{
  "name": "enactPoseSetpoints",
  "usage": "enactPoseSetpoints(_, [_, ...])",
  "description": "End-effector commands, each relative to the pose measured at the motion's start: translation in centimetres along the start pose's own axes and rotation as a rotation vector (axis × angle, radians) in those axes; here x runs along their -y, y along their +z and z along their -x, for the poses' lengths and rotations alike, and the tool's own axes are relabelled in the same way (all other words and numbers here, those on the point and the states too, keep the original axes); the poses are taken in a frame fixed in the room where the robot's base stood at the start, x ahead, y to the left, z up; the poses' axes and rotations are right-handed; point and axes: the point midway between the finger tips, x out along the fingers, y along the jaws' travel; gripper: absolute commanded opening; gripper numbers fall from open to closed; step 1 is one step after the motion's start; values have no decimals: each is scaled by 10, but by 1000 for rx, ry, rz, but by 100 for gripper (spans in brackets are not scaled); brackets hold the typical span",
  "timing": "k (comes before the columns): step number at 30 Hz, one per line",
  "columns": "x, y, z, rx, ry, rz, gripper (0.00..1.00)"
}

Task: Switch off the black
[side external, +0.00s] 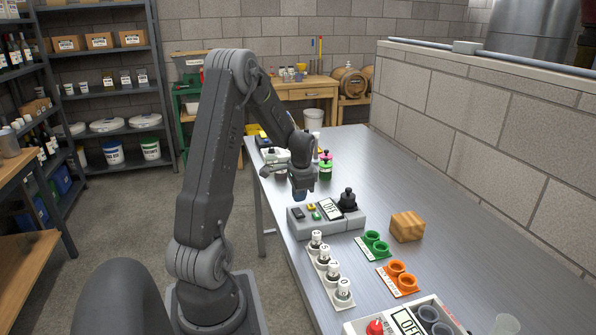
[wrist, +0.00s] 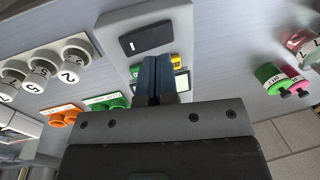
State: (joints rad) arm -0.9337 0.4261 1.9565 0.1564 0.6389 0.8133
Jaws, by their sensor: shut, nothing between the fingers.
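A grey box (side external: 300,229) stands on the metal table with a black rocker switch (side external: 298,213), small coloured buttons, a display (side external: 329,209) and a black-topped part (side external: 347,200). The display seems to read OFF, though it is small. In the wrist view the black switch (wrist: 146,37) lies just beyond my fingertips, on the grey box (wrist: 113,22). My gripper (side external: 299,196) is shut and empty, its blue fingers pointing down over the box; it also shows in the wrist view (wrist: 157,60). It covers part of the buttons and display there. I cannot tell whether the fingertips touch the box.
A white rack with numbered white-capped vials (side external: 325,262), green rings (side external: 375,243), orange rings (side external: 401,278) and a wooden block (side external: 407,226) stand nearby. Pink and green items (side external: 325,168) stand behind.

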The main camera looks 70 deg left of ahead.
Motion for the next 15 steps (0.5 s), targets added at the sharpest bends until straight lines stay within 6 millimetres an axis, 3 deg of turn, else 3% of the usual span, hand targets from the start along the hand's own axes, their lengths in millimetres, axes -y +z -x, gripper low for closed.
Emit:
enactPoseSetpoints(9, [23,0,69,-2,-3,2,0])
enactPoseSetpoints(15, [31,0,94,0,-1,0,0])
